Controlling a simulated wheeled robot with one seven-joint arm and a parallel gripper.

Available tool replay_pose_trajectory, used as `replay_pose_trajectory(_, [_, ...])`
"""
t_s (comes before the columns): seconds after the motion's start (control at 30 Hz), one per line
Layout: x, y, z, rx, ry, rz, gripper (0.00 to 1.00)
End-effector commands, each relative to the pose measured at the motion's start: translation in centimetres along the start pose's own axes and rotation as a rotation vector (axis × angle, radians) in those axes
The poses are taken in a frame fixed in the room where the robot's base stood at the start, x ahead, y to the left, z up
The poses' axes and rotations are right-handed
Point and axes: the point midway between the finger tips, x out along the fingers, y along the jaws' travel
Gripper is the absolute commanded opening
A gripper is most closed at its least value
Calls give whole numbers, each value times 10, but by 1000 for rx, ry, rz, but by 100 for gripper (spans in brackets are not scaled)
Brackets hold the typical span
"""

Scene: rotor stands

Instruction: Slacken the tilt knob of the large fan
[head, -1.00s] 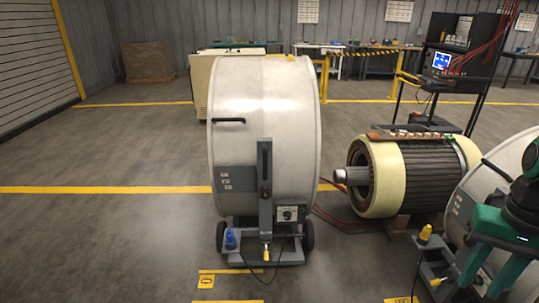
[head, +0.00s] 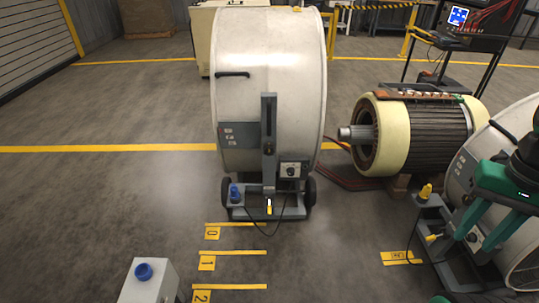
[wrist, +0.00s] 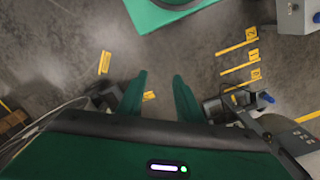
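The large fan (head: 270,75), a wide white drum on a wheeled grey base, stands upright in the middle of the head view. A grey slotted upright (head: 268,115) runs up its front, with a small dark knob (head: 268,148) on it. A blue knob (head: 234,192) sits at the left of the base and a yellow-handled part (head: 269,207) at its front. I cannot tell for certain which is the tilt knob. My gripper (wrist: 160,75) is open and empty, its green fingers apart over bare floor. In the head view it hangs at the right, well away from the large fan.
A second white fan (head: 519,231) with a yellow knob (head: 425,191) is partly behind my arm. A motor (head: 425,135) lies right of the large fan. A grey box with a blue button (head: 143,270) stands in front. Numbered yellow floor marks (head: 233,253) lie on clear floor.

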Motion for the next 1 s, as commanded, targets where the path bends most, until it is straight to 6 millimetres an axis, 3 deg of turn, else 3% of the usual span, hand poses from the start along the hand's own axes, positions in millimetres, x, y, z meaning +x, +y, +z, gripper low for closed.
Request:
replay_pose_trajectory(0.03, [0, 0, 0, 1, 1, 1, 46])
replay_pose_trajectory(0.1, [-5, 6, 6, 5, 16, -2, 58])
replay_pose_trajectory(0.13, [-5, 6, 2, 11, 20, 3, 58])
replay_pose_trajectory(0.27, [-4, 4, -31, 55, 52, 42, 58])
replay_pose_trajectory(0.67, [9, -30, -187, 228, 293, 217, 58])
replay_pose_trajectory(1.0, [33, -97, -305, 287, 572, 309, 58])
